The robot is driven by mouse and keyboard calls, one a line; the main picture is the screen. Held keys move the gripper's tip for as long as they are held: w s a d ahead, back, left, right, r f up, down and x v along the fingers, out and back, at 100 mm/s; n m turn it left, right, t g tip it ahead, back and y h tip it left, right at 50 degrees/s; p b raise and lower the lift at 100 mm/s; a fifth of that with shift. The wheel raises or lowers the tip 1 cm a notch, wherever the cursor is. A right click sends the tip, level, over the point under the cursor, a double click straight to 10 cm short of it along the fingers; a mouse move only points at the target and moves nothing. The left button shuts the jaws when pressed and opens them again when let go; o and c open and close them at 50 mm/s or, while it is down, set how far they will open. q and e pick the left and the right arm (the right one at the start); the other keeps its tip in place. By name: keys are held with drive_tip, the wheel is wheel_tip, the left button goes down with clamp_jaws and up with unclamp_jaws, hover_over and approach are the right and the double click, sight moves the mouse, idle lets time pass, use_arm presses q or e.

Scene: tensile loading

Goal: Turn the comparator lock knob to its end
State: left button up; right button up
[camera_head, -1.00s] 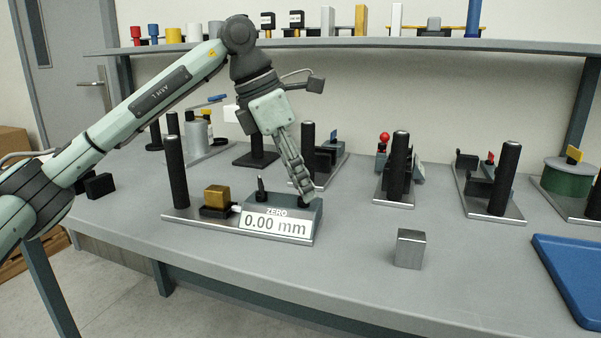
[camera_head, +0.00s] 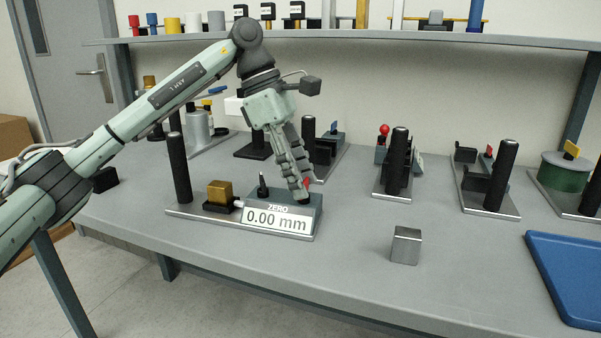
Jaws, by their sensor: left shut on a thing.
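The comparator (camera_head: 247,230) stands on the table, a grey block on a metal base plate with a label reading "ZERO" and "0.00 mm". A brass-coloured block (camera_head: 219,192) sits at its left side, and a short black pin stands on top. My left gripper (camera_head: 303,194) points down at the right end of the comparator's top, shut on the small dark lock knob (camera_head: 303,201), which its fingertips largely hide. A small red part (camera_head: 308,183) shows right beside the fingers. My right gripper is not in view.
A black post (camera_head: 179,168) rises at the left end of the base plate. A metal cube (camera_head: 406,245) and a blue tray (camera_head: 568,275) are at the front right. Other fixtures with black posts stand behind. The table front between is clear.

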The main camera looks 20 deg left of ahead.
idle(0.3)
use_arm(q)
drive_tip(key=o, duration=1.2)
drive_tip(key=shift+c, duration=0.2)
drive_tip(key=v, duration=1.2)
drive_tip(key=shift+d, duration=0.1)
